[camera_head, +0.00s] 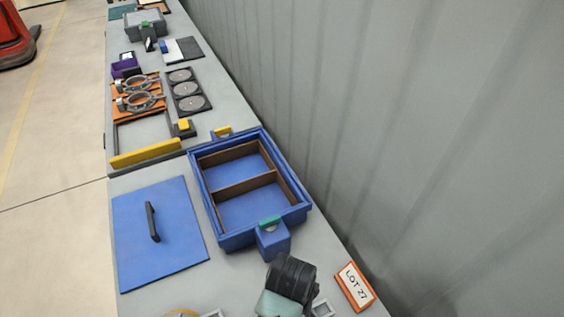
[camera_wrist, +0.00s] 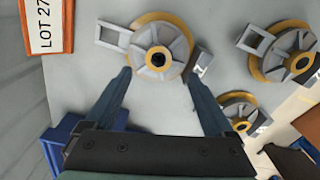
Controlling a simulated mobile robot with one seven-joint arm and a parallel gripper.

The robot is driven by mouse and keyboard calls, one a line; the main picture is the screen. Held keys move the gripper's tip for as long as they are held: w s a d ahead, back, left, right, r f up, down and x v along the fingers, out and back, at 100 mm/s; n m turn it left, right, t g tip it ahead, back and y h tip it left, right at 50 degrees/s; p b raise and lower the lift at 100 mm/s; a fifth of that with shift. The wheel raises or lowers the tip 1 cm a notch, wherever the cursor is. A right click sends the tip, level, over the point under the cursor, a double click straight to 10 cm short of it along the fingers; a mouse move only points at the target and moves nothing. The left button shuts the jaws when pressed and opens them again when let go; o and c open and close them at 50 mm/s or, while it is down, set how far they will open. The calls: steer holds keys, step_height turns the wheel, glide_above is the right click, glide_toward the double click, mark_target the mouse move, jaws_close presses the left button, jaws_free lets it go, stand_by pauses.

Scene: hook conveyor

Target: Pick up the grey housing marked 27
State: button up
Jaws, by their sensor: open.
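A grey spoked housing (camera_wrist: 176,44) with a yellow-orange ring, a square grey frame at its left and a small block at its right lies at the top middle of the wrist view. My gripper (camera_wrist: 159,76) is open and empty; its two fingertips point at this housing's near edge, one at each side. Two similar housings lie to the right, one at the upper right (camera_wrist: 287,62) and a smaller-looking one (camera_wrist: 238,108) below it. I cannot read a 27 on any housing. In the head view my gripper and wrist hide most of that spot.
An orange-framed sign reading LOT 27 (camera_head: 354,286) stands by the wall. A blue two-compartment crate (camera_head: 225,243) and a blue lid with black handle (camera_head: 135,240) lie farther along the grey table. Orange and black trays (camera_head: 188,90) lie beyond.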

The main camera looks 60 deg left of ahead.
steer(key=shift+w+d+f+p, duration=0.1)
steer(key=shift+f+p, duration=0.25)
steer(key=shift+f, duration=1.35)
steer(key=shift+w+d+f+p, duration=0.1)
steer(key=shift+f+p, duration=0.2)
steer(key=shift+f, duration=1.4)
jaws_close()
